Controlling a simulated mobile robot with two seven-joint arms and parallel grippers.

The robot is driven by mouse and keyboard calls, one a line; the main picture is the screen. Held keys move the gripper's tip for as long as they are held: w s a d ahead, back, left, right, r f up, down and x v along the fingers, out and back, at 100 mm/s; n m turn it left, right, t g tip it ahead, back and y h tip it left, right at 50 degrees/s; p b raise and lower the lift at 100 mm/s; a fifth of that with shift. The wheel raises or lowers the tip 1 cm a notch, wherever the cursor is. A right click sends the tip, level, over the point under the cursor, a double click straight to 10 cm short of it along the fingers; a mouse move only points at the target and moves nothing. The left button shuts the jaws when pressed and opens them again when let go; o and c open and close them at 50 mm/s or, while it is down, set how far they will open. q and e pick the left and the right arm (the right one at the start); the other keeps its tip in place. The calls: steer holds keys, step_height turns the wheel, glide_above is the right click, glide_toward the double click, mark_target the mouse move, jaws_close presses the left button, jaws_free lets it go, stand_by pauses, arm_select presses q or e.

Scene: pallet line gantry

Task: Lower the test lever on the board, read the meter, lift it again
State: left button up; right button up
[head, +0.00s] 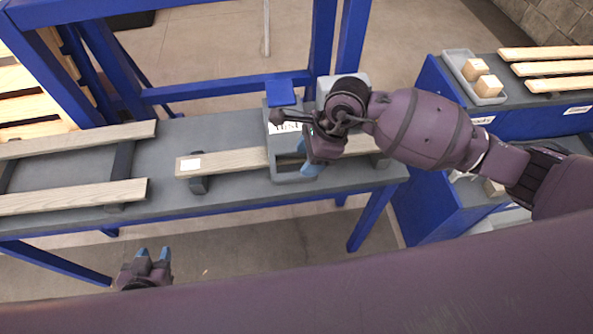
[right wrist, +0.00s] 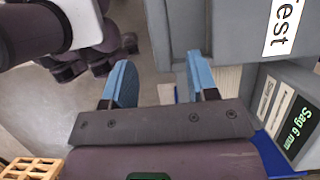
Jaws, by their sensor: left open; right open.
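The grey test stand (head: 276,150) with a "Test" label and a blue block on top straddles the wooden board (head: 225,161) on the bench. In the right wrist view, its "Test" label (right wrist: 284,22) is at the upper right, and the meter (right wrist: 293,125) below shows "Sag 6 mm". My right gripper (head: 312,167) is open at the stand's right side, partly hiding it; its blue fingers (right wrist: 160,78) are apart, with nothing clearly held between them. The lever cannot be made out surely. My left gripper (head: 152,256) is open and empty, in front of the bench.
Slats on dark supports (head: 75,197) lie at the bench's left. Blue gantry posts (head: 322,45) rise behind the stand. At right, a blue rack (head: 432,130) carries a grey tray (head: 451,66) with wooden blocks and several slats. Floor in front of the bench is clear.

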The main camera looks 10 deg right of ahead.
mark_target(296, 174)
steer(key=x, duration=0.7)
steer(key=shift+r, duration=0.1)
jaws_close()
